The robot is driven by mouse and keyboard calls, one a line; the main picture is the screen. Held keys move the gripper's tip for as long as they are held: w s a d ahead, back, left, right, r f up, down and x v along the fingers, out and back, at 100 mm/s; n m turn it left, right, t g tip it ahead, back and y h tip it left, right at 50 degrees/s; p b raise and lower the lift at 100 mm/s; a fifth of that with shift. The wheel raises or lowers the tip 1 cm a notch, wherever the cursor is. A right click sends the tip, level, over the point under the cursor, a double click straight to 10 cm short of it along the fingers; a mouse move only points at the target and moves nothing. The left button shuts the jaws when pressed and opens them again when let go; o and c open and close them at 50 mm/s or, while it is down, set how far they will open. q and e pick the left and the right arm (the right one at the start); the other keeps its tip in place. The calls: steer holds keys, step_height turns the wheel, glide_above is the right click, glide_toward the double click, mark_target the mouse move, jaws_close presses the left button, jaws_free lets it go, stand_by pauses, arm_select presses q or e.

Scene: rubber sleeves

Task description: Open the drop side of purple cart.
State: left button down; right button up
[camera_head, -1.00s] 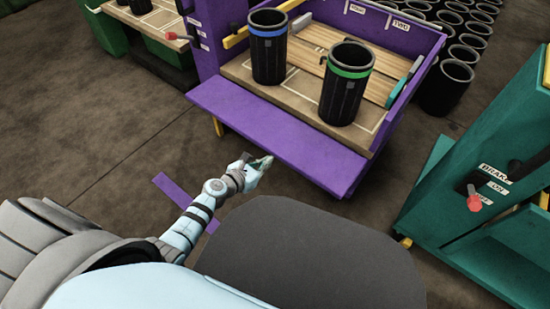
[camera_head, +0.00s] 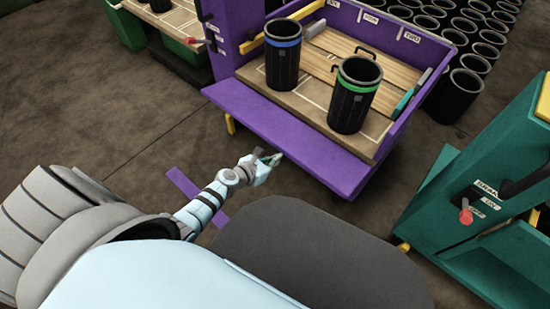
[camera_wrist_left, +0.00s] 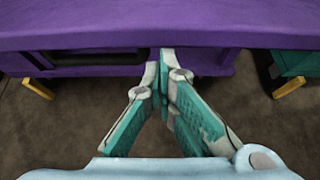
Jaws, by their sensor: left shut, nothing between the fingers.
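The purple cart (camera_head: 225,40) stands ahead, with its wooden deck facing me. Its drop side (camera_head: 285,135) is folded down outward as a long purple panel along the deck's near edge. My left gripper (camera_head: 270,158) is shut and empty, just in front of the panel's outer edge. In the left wrist view, the closed fingertips (camera_wrist_left: 163,58) are at or just below the purple edge (camera_wrist_left: 160,34); I cannot tell whether they touch it. A dark bar (camera_wrist_left: 95,70) shows under the panel there. My right gripper is not in view.
A blue-banded black bin (camera_head: 283,62) and a green-banded one (camera_head: 355,95) stand on the deck. A teal cart (camera_head: 480,180) with a red-knobbed brake lever is at right. Many black bins (camera_head: 458,97) stand behind. Open floor (camera_head: 110,130) lies at left.

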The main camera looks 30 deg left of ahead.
arm_select(q)
steer(key=s+a+r+p, duration=0.2)
steer(key=s, duration=0.7)
steer(key=shift+r+p, duration=0.15)
steer(key=shift+p, duration=0.2)
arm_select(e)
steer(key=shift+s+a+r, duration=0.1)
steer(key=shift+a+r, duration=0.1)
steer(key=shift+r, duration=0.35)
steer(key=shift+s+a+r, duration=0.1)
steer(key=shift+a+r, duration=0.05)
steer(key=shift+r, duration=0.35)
